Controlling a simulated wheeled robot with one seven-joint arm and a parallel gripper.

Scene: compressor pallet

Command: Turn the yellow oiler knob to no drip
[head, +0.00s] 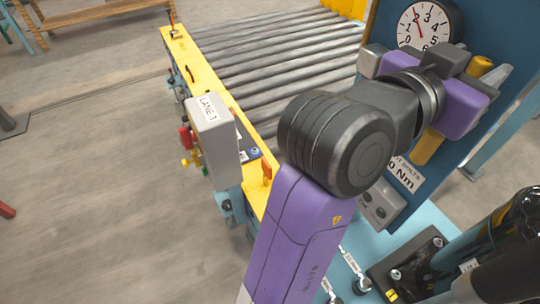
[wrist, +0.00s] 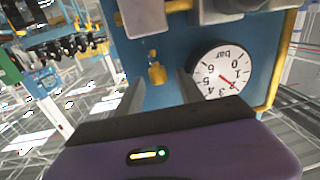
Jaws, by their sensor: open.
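In the wrist view a small yellow piece with a narrow neck (wrist: 157,74), which looks like the oiler knob, stands out against the blue panel (wrist: 215,30). My gripper (wrist: 161,90) is open, with one grey finger on each side of this piece in the picture. I see no contact, and the gap in depth is unclear. In the head view my purple gripper (head: 462,108) is in front of the blue panel, below the gauge, and its fingertips are hard to make out. Any drip marking is not readable.
A round pressure gauge (wrist: 220,70) is close beside one finger, and also shows in the head view (head: 425,24). Grey housings (wrist: 145,18) and yellow piping (wrist: 178,5) are near the knob. A roller conveyor (head: 275,60) and grey box (head: 213,128) stand left.

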